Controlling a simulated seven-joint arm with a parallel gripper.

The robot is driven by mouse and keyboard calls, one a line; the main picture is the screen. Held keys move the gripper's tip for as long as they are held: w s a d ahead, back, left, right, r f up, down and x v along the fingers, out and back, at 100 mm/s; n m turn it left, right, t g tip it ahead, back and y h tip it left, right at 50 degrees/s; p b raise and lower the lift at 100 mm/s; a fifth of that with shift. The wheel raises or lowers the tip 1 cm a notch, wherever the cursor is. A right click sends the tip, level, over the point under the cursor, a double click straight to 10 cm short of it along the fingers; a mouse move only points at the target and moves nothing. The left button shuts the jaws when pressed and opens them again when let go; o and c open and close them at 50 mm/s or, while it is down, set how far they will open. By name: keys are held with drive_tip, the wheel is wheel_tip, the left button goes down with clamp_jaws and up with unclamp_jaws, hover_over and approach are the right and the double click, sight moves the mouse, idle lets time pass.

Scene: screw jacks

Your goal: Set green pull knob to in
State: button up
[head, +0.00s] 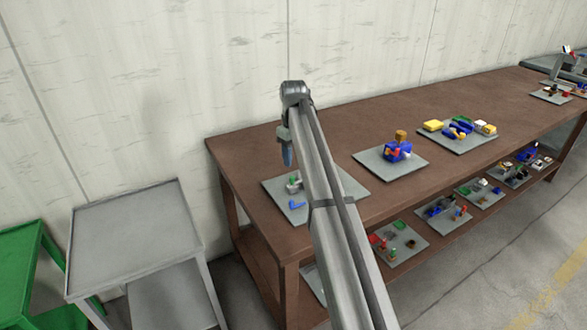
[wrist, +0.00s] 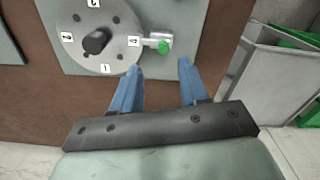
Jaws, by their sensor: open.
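The green pull knob (wrist: 165,47) shows in the wrist view at the end of a short pale metal shaft, at the right edge of a round grey dial plate (wrist: 92,60). The dial has a dark centre knob (wrist: 96,41) and small white number tags around it. My gripper (wrist: 160,66) is open and empty, its two blue fingers apart. The green knob lies just beyond the fingertips, between them in the picture; I cannot tell whether they touch it. In the head view my gripper (head: 287,157) hangs over the nearest grey board (head: 272,190), partly hidden by my arm.
The brown table (head: 240,157) carries several other grey boards with coloured parts to the right, such as one with a blue block (head: 398,152). A lower shelf holds more. A grey side table (head: 130,230) and a green stand (head: 20,260) are at the left.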

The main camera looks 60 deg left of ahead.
drive_tip(key=shift+r, duration=2.95)
